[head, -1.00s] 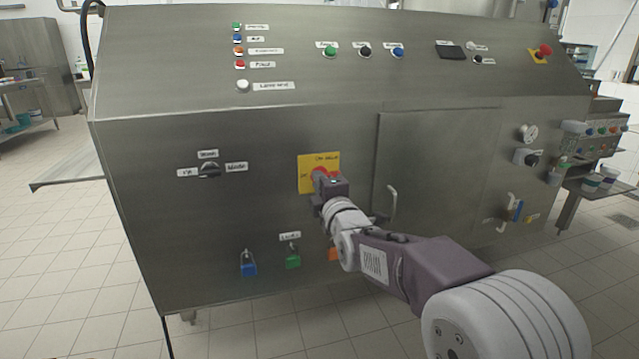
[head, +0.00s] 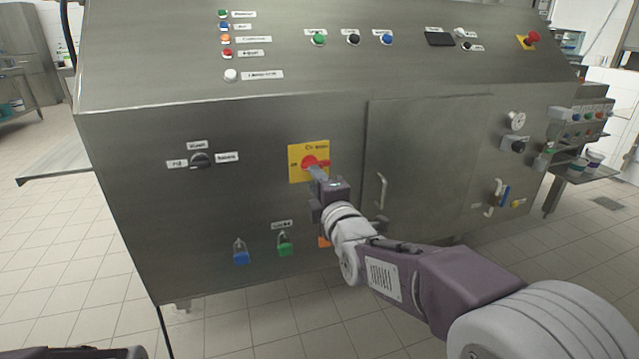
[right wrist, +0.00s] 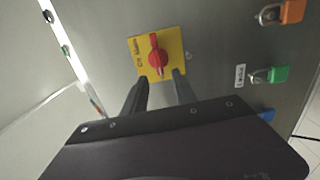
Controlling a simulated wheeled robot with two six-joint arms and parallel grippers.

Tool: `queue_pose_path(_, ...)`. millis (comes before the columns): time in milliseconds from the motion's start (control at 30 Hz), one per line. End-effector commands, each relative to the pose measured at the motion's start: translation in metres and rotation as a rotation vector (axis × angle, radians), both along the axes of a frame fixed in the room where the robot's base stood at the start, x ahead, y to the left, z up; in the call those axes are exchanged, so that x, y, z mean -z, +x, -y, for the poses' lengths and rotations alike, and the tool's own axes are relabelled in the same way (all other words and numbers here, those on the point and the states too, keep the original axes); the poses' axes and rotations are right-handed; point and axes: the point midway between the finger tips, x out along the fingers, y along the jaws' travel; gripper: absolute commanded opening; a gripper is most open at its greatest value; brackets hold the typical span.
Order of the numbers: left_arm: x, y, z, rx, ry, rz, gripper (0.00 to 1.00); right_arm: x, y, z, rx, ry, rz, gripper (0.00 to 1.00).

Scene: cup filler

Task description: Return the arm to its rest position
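My right gripper (head: 316,172) is in front of the machine's panel, at the yellow plate (head: 296,171) with a red rotary knob (head: 310,162). In the right wrist view, its two fingers (right wrist: 160,88) are spread apart with nothing between them. The red knob (right wrist: 154,54) stands beyond the fingertips, clear of them, on its yellow plate (right wrist: 172,46). My right arm reaches in from the lower right of the head view. A dark part, probably of my left arm, shows at the bottom left edge; no left fingers are visible.
A door handle (head: 381,190) is right of my right gripper. Blue (head: 241,257) and green (head: 285,246) padlocks hang at lower left; an orange one (head: 324,241) is partly hidden by my arm. A selector switch (head: 201,160) is farther left. Tiled floor lies in front.

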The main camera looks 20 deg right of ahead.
Motion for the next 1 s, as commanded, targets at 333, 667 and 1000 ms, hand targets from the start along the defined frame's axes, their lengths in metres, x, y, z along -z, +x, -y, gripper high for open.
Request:
queue_pose_path(333,-0.009,0.0,0.0,0.0,0.0,0.0,0.36,0.0,-0.036,0.001,0.0,0.0,-0.001,0.34)
queue_pose_path(667,-0.011,0.0,0.0,0.0,0.0,0.0,0.36,0.039,-0.03,0.007,0.014,-0.005,-0.099,0.34)
queue_pose_path(1000,-0.013,0.0,0.0,0.0,0.0,0.0,0.36,0.27,-0.149,0.014,0.45,0.76,-0.981,0.34)
